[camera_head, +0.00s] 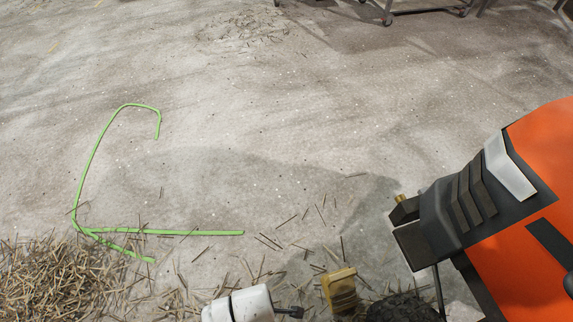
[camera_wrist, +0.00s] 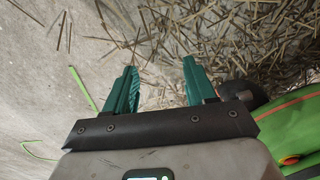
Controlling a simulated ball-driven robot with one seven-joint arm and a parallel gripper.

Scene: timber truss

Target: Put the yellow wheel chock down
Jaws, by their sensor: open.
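A yellow, ridged block that looks like the wheel chock (camera_head: 340,289) sits on the floor at the bottom of the head view, right of centre. It does not show in the wrist view. My gripper (camera_wrist: 155,88) shows in the wrist view with its two teal fingers spread apart. Nothing is between them but the view of straw-strewn floor. I cannot make out the fingers in the head view.
A green cable (camera_head: 88,170) lies bent on the floor. A straw heap (camera_head: 45,285) is at lower left. A large orange and black body (camera_head: 520,215) fills the right. A green body with an orange stripe (camera_wrist: 292,120) is close right of my gripper. The middle floor is clear.

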